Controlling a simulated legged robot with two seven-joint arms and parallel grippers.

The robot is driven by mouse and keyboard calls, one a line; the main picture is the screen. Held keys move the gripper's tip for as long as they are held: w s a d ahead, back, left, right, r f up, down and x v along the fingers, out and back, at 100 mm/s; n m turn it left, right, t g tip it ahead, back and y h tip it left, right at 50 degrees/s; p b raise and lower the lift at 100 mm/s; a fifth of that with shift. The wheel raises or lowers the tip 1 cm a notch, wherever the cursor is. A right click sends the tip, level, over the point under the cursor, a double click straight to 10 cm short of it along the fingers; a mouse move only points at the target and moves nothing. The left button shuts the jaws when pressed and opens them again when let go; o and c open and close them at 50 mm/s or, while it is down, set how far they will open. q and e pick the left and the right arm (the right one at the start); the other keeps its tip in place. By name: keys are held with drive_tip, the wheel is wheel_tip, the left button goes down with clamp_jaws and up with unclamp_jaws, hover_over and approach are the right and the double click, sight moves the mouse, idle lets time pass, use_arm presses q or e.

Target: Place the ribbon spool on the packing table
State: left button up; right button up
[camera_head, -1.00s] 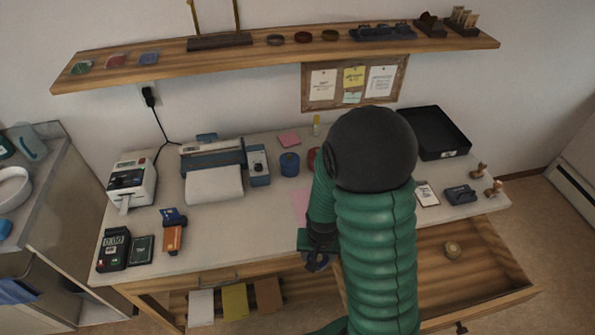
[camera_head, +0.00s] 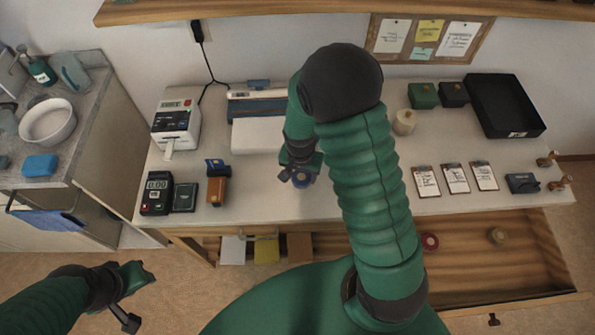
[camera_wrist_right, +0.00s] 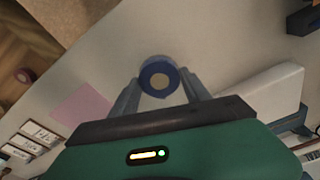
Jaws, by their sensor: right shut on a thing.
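The ribbon spool is a blue ring with a pale core, in the right wrist view (camera_wrist_right: 159,80) and small in the head view (camera_head: 301,180). My right gripper (camera_wrist_right: 160,88) is shut on it, with a finger on each side. In the head view my right gripper (camera_head: 299,177) is over the front middle of the white-topped packing table (camera_head: 265,195). I cannot tell whether the spool touches the tabletop. My left gripper (camera_head: 133,300) is empty, low at the left, away from the table; its finger gap is unclear.
An open wooden drawer (camera_head: 465,265) at the front right holds a red spool (camera_head: 430,241) and a tan spool (camera_head: 497,236). Label cards (camera_head: 456,178), a black tray (camera_head: 505,105), a printer (camera_head: 176,122) and a card terminal (camera_head: 157,193) are on the table. The front middle top is mostly clear.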

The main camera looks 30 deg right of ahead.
sight(293, 174)
drive_tip(key=shift+w+a+f, duration=0.1)
drive_tip(key=shift+w+a, duration=0.2)
drive_tip(key=shift+w, duration=0.35)
drive_tip(key=shift+w+a+f, duration=0.1)
drive_tip(key=shift+w+a, duration=0.2)
drive_tip(key=shift+w, duration=0.3)
drive_tip(key=f, duration=0.2)
drive_tip(key=shift+s+a+f, duration=0.2)
drive_tip(key=shift+s+f, duration=0.05)
drive_tip(key=shift+f, duration=0.3)
drive_tip(key=shift+w+d+f, duration=0.1)
drive_tip(key=shift+d+f, duration=0.05)
drive_tip(key=shift+f, duration=0.05)
drive_tip(key=o, duration=1.3)
drive_tip(key=shift+o, duration=0.2)
drive_tip(key=shift+r, duration=0.1)
